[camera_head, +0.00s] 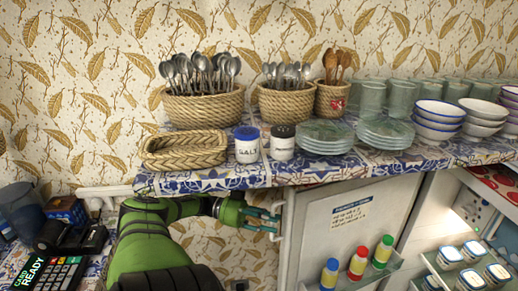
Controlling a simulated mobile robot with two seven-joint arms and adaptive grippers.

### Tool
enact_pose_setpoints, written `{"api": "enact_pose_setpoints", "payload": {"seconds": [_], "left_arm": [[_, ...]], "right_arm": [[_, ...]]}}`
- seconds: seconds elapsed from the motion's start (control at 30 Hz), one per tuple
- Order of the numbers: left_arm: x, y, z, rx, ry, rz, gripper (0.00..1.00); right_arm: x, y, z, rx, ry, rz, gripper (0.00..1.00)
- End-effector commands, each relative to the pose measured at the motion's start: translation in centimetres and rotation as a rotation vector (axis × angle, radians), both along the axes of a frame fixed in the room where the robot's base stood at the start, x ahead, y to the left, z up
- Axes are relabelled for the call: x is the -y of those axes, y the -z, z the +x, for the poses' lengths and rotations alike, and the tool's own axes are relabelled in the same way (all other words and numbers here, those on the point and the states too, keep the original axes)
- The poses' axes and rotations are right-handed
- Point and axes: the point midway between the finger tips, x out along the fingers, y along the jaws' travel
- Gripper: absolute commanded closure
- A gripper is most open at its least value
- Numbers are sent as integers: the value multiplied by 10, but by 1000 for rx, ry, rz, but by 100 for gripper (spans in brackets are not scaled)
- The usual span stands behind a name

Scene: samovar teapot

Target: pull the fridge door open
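The fridge door (352,215) stands swung open under the counter, its inner face with a printed label turned toward me. A white handle (286,222) shows at the door's left edge. My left gripper (270,222) comes in from the left under the counter edge, with its teal fingers at this handle. The fingertips are partly lost against the handle, so I cannot tell whether they are closed on it. My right gripper is not in view.
The door rack (355,284) holds three small bottles. The fridge interior, with several jars (450,257), shows at right. The patterned counter (215,181) above carries baskets of spoons, glasses, bowls and salt and pepper jars. A card reader (50,273) lies at lower left.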

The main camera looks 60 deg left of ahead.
Motion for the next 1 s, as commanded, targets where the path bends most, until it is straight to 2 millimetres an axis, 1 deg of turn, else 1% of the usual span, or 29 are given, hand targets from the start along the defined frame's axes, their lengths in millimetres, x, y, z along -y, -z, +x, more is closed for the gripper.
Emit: {"api": "enact_pose_setpoints", "payload": {"seconds": [0.3, 0.4, 0.63, 1.0], "left_arm": [[-33, 1, -31, -1, -6, 0, 70], [-39, 1, -34, 3, -7, 6, 70], [-47, 1, -43, 1, -4, 3, 70], [-49, 1, -48, -4, 0, -1, 70]], "right_arm": [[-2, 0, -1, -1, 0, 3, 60], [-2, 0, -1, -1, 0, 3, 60], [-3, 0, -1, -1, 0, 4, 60], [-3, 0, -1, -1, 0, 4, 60]]}}
